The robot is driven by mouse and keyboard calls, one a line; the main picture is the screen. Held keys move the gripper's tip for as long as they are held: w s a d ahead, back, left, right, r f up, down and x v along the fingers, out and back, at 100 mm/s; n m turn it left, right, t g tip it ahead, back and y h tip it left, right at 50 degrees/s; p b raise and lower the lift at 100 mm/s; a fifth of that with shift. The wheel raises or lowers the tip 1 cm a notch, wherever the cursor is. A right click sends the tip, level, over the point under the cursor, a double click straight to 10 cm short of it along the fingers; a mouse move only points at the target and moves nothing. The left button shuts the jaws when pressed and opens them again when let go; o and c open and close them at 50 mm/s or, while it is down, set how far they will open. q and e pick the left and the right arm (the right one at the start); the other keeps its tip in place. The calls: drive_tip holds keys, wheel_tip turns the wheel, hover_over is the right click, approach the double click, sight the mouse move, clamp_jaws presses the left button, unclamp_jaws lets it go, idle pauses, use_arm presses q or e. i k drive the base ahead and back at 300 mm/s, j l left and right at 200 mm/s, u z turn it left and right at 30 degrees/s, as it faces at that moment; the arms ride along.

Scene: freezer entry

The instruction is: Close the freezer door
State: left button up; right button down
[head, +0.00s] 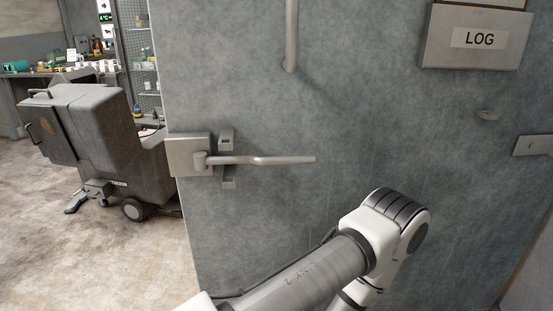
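The freezer door (260,110) is a large grey panel that fills the middle and right of the head view. Its left edge stands free, with open floor and the room showing past it, so it stands open; no frame shows beside that edge. A metal lever handle (265,160) on a latch plate (190,155) sits near that edge and points right. A vertical metal bar (291,35) is higher up. One of my arms reaches in from the bottom, its elbow in front of the door's lower part. Neither gripper is in view; contact with the door cannot be seen.
A box marked LOG (478,38) and a small metal plate (533,146) are at the right. A dark grey wheeled machine (100,140) stands on the floor at left. Behind it are a cluttered bench (70,72) and a shelf rack (138,50). The floor (90,255) at lower left is clear.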

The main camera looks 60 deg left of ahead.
sight(448, 108)
drive_tip(key=u, duration=0.95)
